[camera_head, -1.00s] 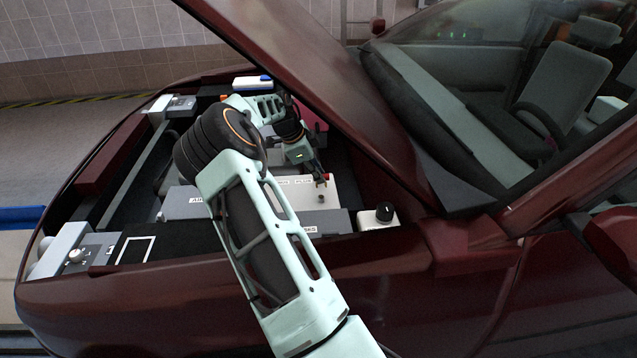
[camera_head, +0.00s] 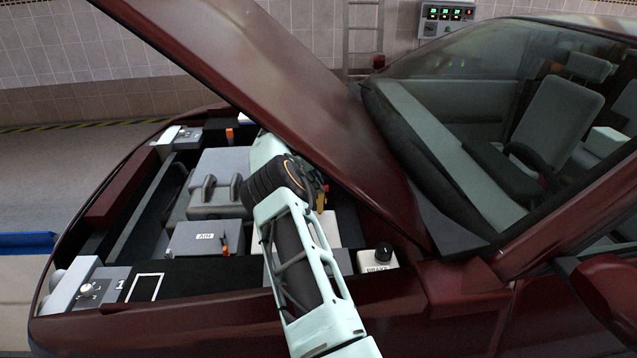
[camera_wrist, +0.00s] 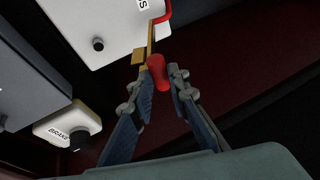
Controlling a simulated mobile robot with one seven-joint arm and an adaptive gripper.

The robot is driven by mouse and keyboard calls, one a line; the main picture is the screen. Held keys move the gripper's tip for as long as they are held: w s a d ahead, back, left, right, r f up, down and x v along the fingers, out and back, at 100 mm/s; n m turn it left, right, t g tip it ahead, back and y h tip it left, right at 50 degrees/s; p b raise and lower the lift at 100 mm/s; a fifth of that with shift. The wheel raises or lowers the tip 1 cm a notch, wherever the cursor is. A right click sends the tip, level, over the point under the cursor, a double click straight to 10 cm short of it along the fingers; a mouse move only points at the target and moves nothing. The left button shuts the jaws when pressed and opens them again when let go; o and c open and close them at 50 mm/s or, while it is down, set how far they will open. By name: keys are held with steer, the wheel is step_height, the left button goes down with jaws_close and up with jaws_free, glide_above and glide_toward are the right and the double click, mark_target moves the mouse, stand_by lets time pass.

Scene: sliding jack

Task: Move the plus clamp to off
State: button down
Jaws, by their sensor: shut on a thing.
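The plus clamp shows in the wrist view as a red grip (camera_wrist: 158,72) with a brass-coloured piece beside it at the edge of the white battery (camera_wrist: 98,22). My gripper (camera_wrist: 166,76) is shut on the red grip, one finger on each side. A red cable (camera_wrist: 162,17) shows just above the brass piece. I cannot tell whether the clamp touches a battery post. In the head view, part of the battery (camera_head: 329,230) shows behind my arm; my gripper's fingers are hidden by the arm and the raised hood.
The raised hood (camera_head: 265,70) slants close over my arm. The brake reservoir (camera_head: 378,260) stands right of the battery and also shows in the wrist view (camera_wrist: 68,125). The grey air box (camera_head: 205,238) is to the left. The fender edge (camera_head: 200,315) lies in front.

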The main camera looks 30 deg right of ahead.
steer(key=shift+w+d+f+p, duration=0.1)
steer(key=shift+w+f+p, duration=0.1)
steer(key=shift+f+p, duration=0.25)
steer(key=shift+w+d+f+p, duration=0.1)
steer(key=shift+w+f+p, duration=0.05)
steer(key=shift+f+p, duration=0.25)
steer(key=shift+w, duration=0.2)
steer(key=c, duration=2.2)
jaws_free()
steer(key=o, duration=0.3)
steer(key=shift+w+f, duration=0.1)
steer(key=shift+f, duration=0.1)
steer(key=shift+o, duration=0.3)
steer(key=shift+w+d+f+p, duration=0.15)
steer(key=shift+w+p, duration=0.1)
steer(key=shift+p, duration=0.05)
steer(key=shift+r, duration=0.3)
steer(key=shift+r, duration=0.15)
